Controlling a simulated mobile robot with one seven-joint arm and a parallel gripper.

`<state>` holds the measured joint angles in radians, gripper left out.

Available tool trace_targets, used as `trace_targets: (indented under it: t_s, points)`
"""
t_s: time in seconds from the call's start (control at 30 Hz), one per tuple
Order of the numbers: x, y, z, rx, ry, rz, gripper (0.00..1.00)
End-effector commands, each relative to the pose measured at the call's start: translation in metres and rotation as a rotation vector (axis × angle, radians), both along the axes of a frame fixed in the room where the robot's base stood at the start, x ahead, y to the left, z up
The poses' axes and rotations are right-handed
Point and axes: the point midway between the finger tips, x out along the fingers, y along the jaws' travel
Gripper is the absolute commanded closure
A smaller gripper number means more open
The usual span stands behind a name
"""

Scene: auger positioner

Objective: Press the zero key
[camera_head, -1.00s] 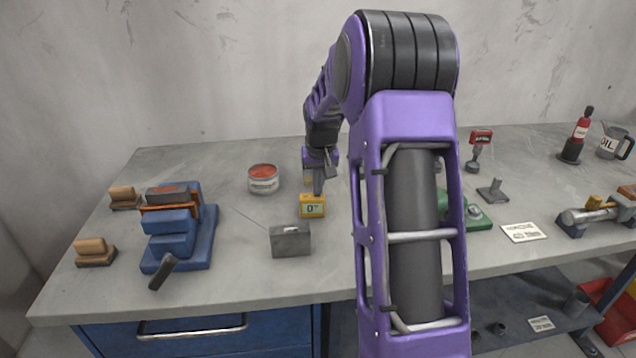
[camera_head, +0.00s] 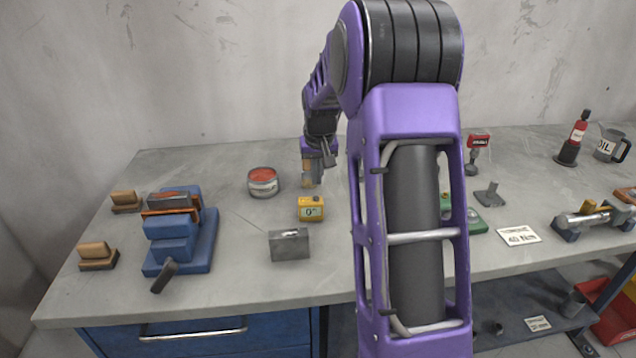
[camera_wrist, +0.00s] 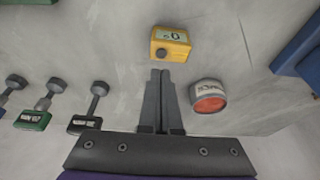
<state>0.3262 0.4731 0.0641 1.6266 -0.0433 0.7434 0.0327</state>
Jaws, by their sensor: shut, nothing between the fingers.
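The yellow box (camera_head: 311,209) with a small display stands on the bench in the head view. Its display appears to read 0°. In the wrist view the yellow box (camera_wrist: 170,44) is just beyond my fingertips, and a dark round key (camera_wrist: 162,53) shows on it. My gripper (camera_head: 319,184) is shut and empty, behind and a little above the box in the head view. In the wrist view my gripper (camera_wrist: 161,73) points toward the box, with a visible gap between the tips and the key. The key cannot be made out in the head view.
A grey metal block (camera_head: 289,245) stands in front of the yellow box. A can with a red top (camera_head: 263,183) is close by on the left, and a blue vise (camera_head: 180,235) is farther left. Measuring tools and a card (camera_head: 518,236) lie to the right.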

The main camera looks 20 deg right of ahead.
Motion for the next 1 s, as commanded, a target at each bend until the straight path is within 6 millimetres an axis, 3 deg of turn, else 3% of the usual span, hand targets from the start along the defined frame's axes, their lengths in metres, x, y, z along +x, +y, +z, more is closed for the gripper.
trace_targets:
  t_s: [0.2,0.4,1.0]
  points:
    - [-0.013,0.003,0.050,-0.003,-0.007,0.001,1.00]
    - [-0.020,0.005,0.075,-0.003,-0.006,0.000,1.00]
    - [-0.022,0.006,0.083,-0.003,-0.006,0.000,1.00]
